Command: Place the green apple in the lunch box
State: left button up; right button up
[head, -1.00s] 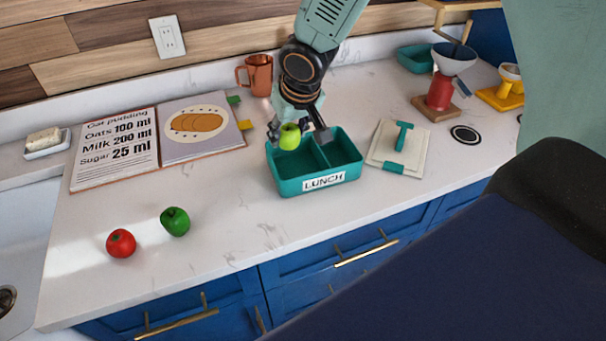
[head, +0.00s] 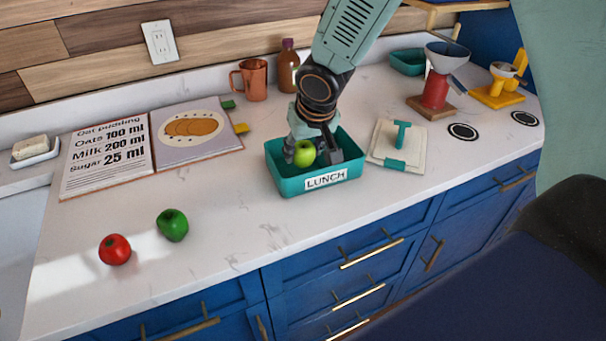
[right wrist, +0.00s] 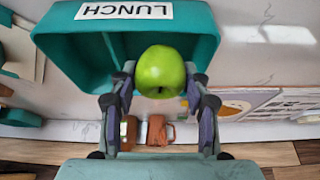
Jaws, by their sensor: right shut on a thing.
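The green apple (head: 304,153) is held between the fingers of my right gripper (head: 314,156), which is shut on it. The apple also shows in the right wrist view (right wrist: 161,72), with a finger on either side. The teal lunch box (head: 286,187) stands on the counter with its LUNCH label facing front. It is open on top and has a divider. Apple and fingertips are at the box opening, seemingly over the left compartment; whether the apple touches the floor of the box is hidden. The box also shows in the right wrist view (right wrist: 200,30). My left gripper is not in view.
A copper mug (head: 250,80) and a brown bottle (head: 288,65) stand behind. An open cookbook (head: 108,155) lies left.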

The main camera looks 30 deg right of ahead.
jog(key=shift+x, duration=1.05)
jog(key=shift+f+b, duration=0.4)
jog(key=shift+b, duration=0.05)
jog(key=shift+s+a+f+b, duration=0.1)
jog(key=shift+s+f+b, duration=0.1)
jog(key=shift+f+b, duration=0.35)
jog(key=shift+s+a+f+b, duration=0.1)
jog(key=shift+s+f+b, duration=0.05)
jog(key=shift+f+b, duration=0.4)
jog(key=shift+d+f, duration=0.15)
jog(key=shift+f, duration=0.05)
jog(key=shift+w+d+f, duration=0.1)
jog(key=shift+w, duration=0.2)
jog(key=shift+s+f, duration=0.15)
jog(key=shift+s, duration=0.1)
jog(key=o, duration=0.8)
jog(key=shift+o, duration=0.4)
jog(key=shift+w, duration=0.2)
